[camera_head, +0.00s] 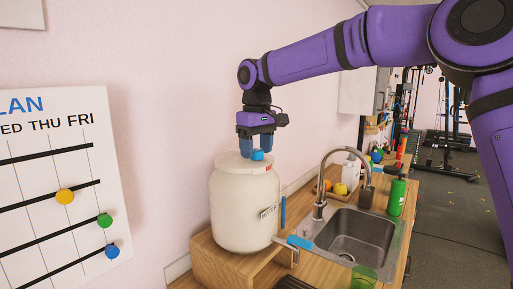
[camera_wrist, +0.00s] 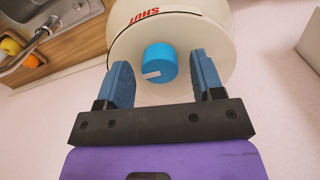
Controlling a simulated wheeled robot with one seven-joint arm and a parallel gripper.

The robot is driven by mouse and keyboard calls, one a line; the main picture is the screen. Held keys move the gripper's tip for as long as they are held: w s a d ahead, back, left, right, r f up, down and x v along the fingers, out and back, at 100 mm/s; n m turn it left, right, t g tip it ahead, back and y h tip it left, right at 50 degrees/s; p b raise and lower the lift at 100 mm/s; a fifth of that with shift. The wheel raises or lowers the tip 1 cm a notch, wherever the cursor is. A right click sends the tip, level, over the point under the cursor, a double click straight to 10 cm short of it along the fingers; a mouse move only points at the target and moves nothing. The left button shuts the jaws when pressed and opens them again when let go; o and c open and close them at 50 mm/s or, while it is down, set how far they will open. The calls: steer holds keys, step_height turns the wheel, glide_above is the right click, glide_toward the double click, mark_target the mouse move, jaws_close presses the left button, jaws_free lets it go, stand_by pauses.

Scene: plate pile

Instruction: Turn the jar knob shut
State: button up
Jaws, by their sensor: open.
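A large cream jar (camera_head: 240,210) stands on a wooden shelf block beside the sink, with a small label on its side. Its round lid shows in the wrist view (camera_wrist: 205,35), with the red word SHUT and a dark arc line near the rim. The blue knob (camera_wrist: 160,62) sits on the lid and has a white mark on its lower left side; it also shows in the head view (camera_head: 257,155). My gripper (camera_wrist: 164,72) is open, its two blue fingers on either side of the knob, with gaps visible. In the head view my gripper (camera_head: 257,142) points down over the lid.
A metal sink (camera_head: 355,238) with a curved tap (camera_head: 322,190) lies right of the jar. A green bottle (camera_head: 397,195), a soap bottle and a tray of fruit stand behind it. A wall planner (camera_head: 60,190) with coloured magnets hangs at the left.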

steer(key=c, duration=0.9)
steer(key=m, duration=1.3)
steer(key=shift+m, duration=0.4)
steer(key=shift+d+m, duration=0.1)
steer(key=shift+m, duration=1.9)
